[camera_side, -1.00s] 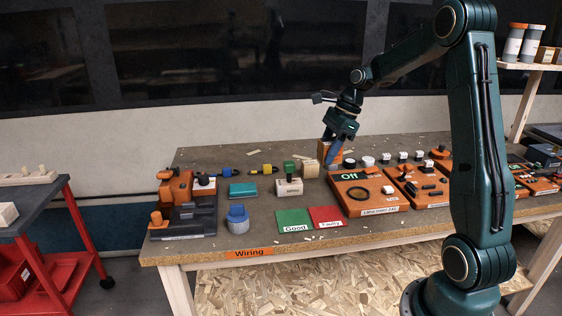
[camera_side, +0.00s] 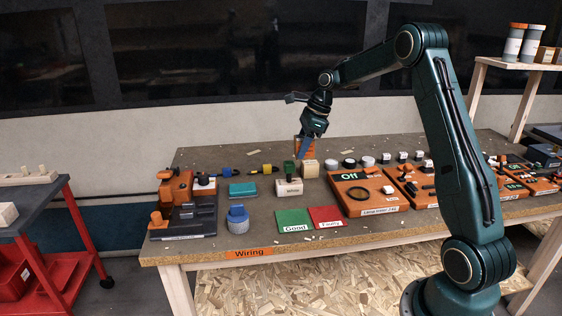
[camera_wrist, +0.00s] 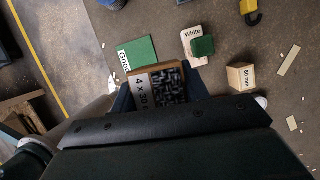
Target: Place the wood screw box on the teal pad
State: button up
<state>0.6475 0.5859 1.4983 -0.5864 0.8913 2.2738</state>
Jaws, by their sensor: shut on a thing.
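The wood screw box (camera_side: 298,143) is a small orange-brown box, shut in my gripper (camera_side: 305,152) and held above the bench behind the wooden block. In the wrist view the box (camera_wrist: 140,86) shows its "4 x 30" label and dark screws inside, between the fingers (camera_wrist: 157,92). The fingers hide part of it in the side view. The teal pad (camera_side: 243,189) lies flat on the bench at left, ahead of and left of my gripper. I cannot make it out in the wrist view.
A white block (camera_side: 289,188) with a green block (camera_side: 289,168), and a wooden block (camera_side: 309,168), stand below the gripper. Green (camera_side: 293,221) and red (camera_side: 326,216) mats lie in front.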

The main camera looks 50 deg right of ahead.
jog(key=w+f+m, duration=0.2)
jog(key=w+f, duration=0.1)
jog(key=w, duration=0.6)
jog(key=m+t+h, duration=0.1)
jog(key=m, duration=0.1)
send_over(245, 186)
jog(key=s, duration=0.1)
notch_tip(245, 186, down, 4)
jog(key=shift+s+d+f, duration=0.1)
jog(key=shift+d+f, duration=0.1)
jog(key=shift+f, duration=1.9)
jog(key=shift+d+f, duration=0.2)
jog(key=shift+f, duration=1.9)
jog(key=shift+f, duration=0.1)
jog(key=o, duration=1.1)
jog(key=v, duration=1.2)
